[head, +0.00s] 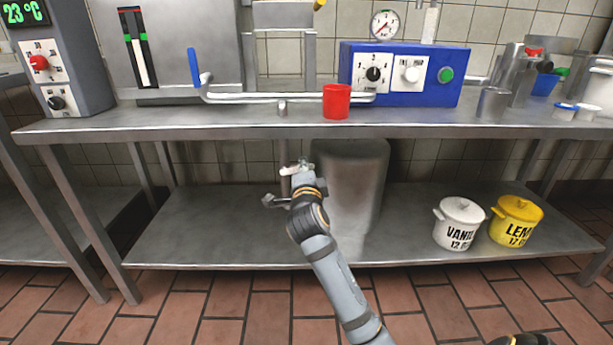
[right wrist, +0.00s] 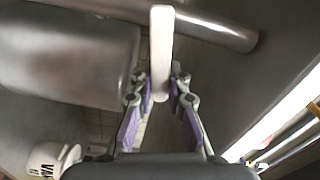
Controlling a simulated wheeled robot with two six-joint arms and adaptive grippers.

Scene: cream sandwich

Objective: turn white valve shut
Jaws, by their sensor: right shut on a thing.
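The white valve shows as a flat white lever (right wrist: 161,45) in the right wrist view. It runs from the top of the picture down between the fingertips of my right gripper (right wrist: 161,85). The right gripper is shut on the lever near its lower end. In the head view, my right gripper (head: 299,172) is just under the table's front edge, beside a short vertical pipe (head: 284,152). A small whitish part of the lever shows at the gripper there; most is hidden.
A steel table (head: 230,129) spans the scene above the gripper. A grey steel container (head: 352,190) stands on the lower shelf (head: 200,235), close right of the gripper. White (head: 458,224) and yellow (head: 516,222) pots stand farther right. A red cup (head: 336,102) is on top.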

